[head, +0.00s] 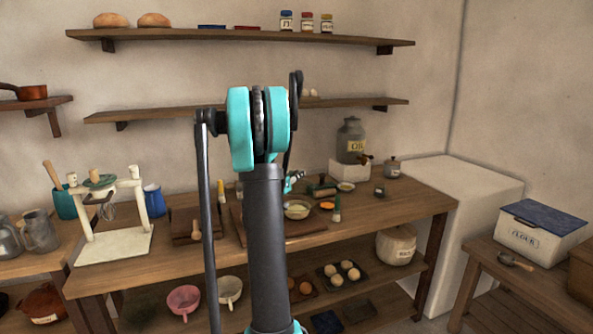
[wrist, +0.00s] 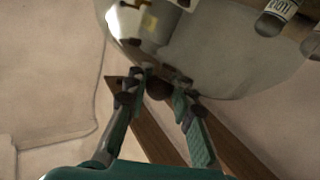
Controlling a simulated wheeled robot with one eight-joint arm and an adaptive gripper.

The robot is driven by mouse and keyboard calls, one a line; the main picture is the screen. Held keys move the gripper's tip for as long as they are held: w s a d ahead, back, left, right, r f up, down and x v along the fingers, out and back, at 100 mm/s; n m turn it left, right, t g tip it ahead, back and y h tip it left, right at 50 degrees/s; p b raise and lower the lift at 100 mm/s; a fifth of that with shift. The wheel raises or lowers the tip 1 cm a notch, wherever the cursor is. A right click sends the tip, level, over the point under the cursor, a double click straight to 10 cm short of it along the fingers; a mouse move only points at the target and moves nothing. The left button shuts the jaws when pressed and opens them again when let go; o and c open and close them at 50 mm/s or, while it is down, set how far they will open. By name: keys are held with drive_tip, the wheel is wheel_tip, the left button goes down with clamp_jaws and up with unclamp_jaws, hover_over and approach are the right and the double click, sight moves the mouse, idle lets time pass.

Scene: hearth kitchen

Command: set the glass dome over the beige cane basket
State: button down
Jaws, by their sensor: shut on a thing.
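In the wrist view my gripper (wrist: 162,92) has its two fingers on either side of the small dark knob of the glass dome (wrist: 225,75). The dome is clear and round and fills the upper part of that view, with the wall and shelf showing through it. In the head view my arm blocks the middle, and only a small teal part of the gripper (head: 293,181) shows beside it; the dome cannot be made out there. I cannot pick out the beige cane basket with certainty; it may be behind my arm.
The worktable (head: 390,215) holds a bowl (head: 297,210), a grey urn (head: 351,140) and a white stand (head: 118,243). Its lower shelf holds a pink cup (head: 184,300) and a beige pot (head: 396,246). Wall shelves (head: 165,112) run behind my arm. A flour box (head: 540,232) stands right.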

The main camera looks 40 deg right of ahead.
drive_tip(key=shift+f, duration=2.95)
drive_tip(key=c, duration=1.2)
unclamp_jaws()
drive_tip(key=v, duration=1.2)
drive_tip(key=shift+s, duration=0.1)
